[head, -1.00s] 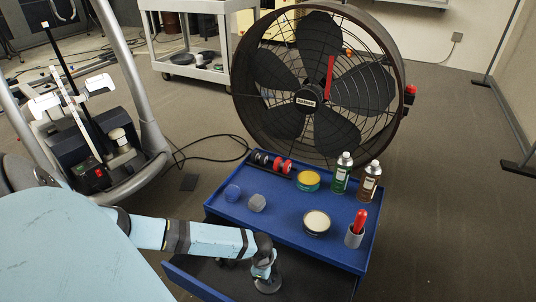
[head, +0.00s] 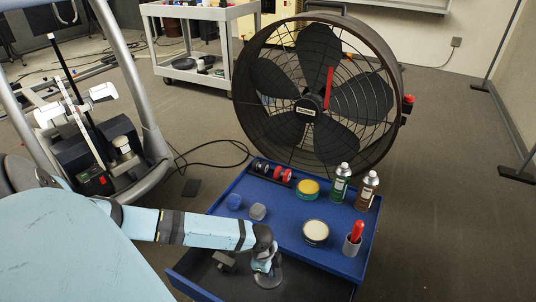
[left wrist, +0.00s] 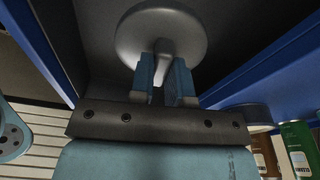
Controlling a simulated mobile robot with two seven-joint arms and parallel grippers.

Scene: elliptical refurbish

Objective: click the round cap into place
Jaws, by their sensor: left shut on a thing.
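The round cap (head: 268,281) is a grey disc with a short stem, low in the open drawer of the blue cart in the head view. My left gripper (head: 264,264) comes in from the left, above the cap. In the left wrist view the cap (left wrist: 140,35) fills the top middle, and its stem sits between the two blue fingers of my left gripper (left wrist: 166,82), shut on it. I cannot tell whether the cap touches the drawer floor. The elliptical machine (head: 150,115) stands at the left. My right gripper is not in view.
A large fan (head: 320,95) stands behind the cart.

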